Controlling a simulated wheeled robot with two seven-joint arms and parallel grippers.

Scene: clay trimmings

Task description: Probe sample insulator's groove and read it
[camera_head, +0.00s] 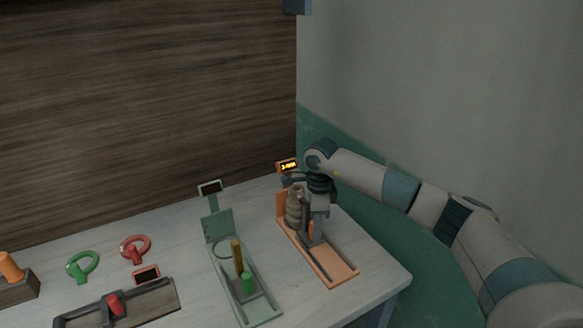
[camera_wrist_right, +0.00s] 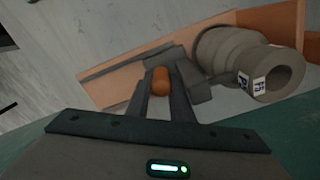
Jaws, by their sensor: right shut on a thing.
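The sample insulator (camera_head: 294,210), a ribbed grey-brown piece, stands at the back of an orange fixture (camera_head: 345,275). It also shows in the right wrist view (camera_wrist_right: 222,48), with small printed labels near its end. My right gripper (camera_head: 313,238) is low over the fixture, beside the insulator, shut on an orange knob (camera_wrist_right: 161,81) joined to a dark grey slide part (camera_wrist_right: 188,70). Whether the slide part touches the insulator's groove is unclear. The fixture's display (camera_head: 288,165) is lit with yellow characters, too small to read surely. My left gripper is out of view.
A green fixture (camera_head: 222,228) with a brass rod (camera_head: 237,256), a green knob (camera_head: 247,284) and a dark display (camera_head: 210,187) stands to the left. Further left are green (camera_head: 83,264) and red (camera_head: 136,248) ring gauges and a dark slide gauge (camera_head: 150,302). The table's right edge is close.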

